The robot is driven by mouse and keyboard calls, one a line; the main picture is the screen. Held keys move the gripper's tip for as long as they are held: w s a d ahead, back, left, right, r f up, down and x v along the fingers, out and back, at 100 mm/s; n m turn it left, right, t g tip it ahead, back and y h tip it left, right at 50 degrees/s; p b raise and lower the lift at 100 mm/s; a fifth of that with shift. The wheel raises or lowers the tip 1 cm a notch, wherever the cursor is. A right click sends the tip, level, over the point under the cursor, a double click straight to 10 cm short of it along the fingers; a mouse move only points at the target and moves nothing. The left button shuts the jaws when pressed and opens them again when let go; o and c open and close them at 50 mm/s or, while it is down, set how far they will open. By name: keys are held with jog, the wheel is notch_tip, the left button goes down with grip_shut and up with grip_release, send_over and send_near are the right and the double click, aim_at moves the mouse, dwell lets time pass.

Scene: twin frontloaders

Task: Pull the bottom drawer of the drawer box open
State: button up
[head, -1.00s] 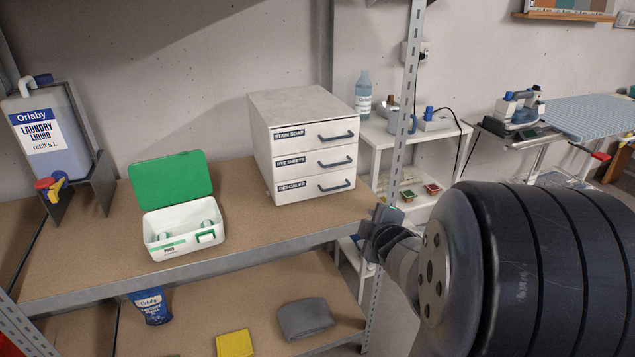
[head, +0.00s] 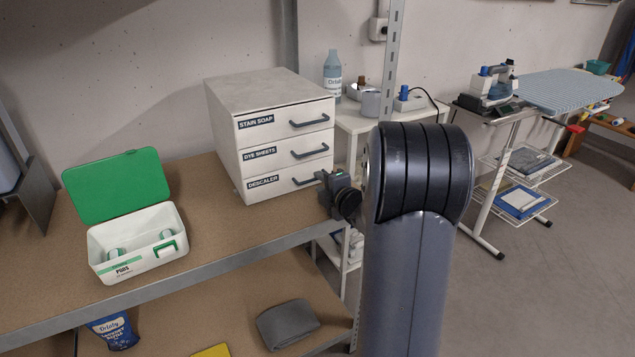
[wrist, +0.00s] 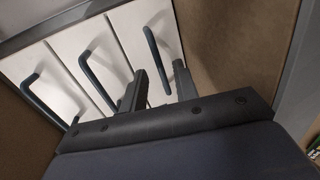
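The white drawer box (head: 225,125) stands on the shelf with three drawers, all looking shut. Its bottom drawer (head: 285,183), labelled DESCALER, has a dark bar handle (head: 302,183), partly hidden by my gripper. My gripper (head: 324,180) is at the right end of this handle in the head view. In the wrist view my gripper (wrist: 157,85) is open, one finger on each side of the rightmost handle (wrist: 153,50), the bottom drawer's. The handle's near end lies between the fingers. I cannot tell whether either finger touches it.
An open white box with a green lid (head: 135,240) sits on the shelf (head: 215,215) to the left. The metal shelf post (head: 391,75) rises right of the drawer box. A small white table (head: 350,120) stands behind it. The floor (head: 560,290) at right is clear.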

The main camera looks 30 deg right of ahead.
jog(key=shift+x, duration=1.25)
jog(key=shift+c, duration=0.4)
grip_shut()
